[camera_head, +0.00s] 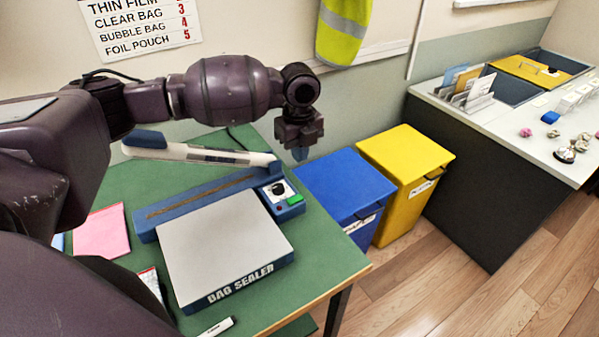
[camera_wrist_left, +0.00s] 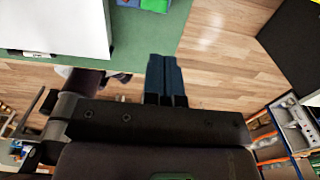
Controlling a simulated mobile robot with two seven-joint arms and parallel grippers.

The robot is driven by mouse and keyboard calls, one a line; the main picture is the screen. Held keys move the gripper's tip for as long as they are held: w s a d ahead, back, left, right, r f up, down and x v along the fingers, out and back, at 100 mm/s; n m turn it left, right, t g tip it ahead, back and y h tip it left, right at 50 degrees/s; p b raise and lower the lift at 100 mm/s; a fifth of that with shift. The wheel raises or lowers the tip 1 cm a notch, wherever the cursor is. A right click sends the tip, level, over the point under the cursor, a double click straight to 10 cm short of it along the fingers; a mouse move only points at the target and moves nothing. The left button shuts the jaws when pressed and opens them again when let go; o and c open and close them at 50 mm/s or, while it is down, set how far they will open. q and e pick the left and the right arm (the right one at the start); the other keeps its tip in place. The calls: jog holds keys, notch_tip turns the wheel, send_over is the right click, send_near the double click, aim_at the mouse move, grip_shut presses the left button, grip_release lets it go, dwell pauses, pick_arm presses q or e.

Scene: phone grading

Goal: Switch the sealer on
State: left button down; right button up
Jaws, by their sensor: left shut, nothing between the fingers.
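The bag sealer (camera_head: 225,245) sits on the green table, with a grey platform, a blue base and a raised white-and-blue sealing arm (camera_head: 200,153). Its control box at the right end carries a black dial (camera_head: 278,188), a green switch (camera_head: 295,199) and a small dark red spot. I cannot tell if the switch is on. The green switch also shows at the top of the left wrist view (camera_wrist_left: 155,5). My left gripper (camera_head: 300,154) points down, shut and empty, above and behind the control box, apart from it. Its blue fingers show together in the wrist view (camera_wrist_left: 166,80). My right gripper is out of view.
A blue bin (camera_head: 345,180) and a yellow bin (camera_head: 408,160) stand right of the table (camera_head: 335,262). A pink sheet (camera_head: 101,233) lies left of the sealer. A white counter (camera_head: 520,130) with small items is at far right. Wooden floor lies clear in front.

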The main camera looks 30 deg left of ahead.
aim_at(299, 198)
pick_arm(q)
notch_tip(299, 198, down, 12)
jog(key=shift+f, duration=0.7)
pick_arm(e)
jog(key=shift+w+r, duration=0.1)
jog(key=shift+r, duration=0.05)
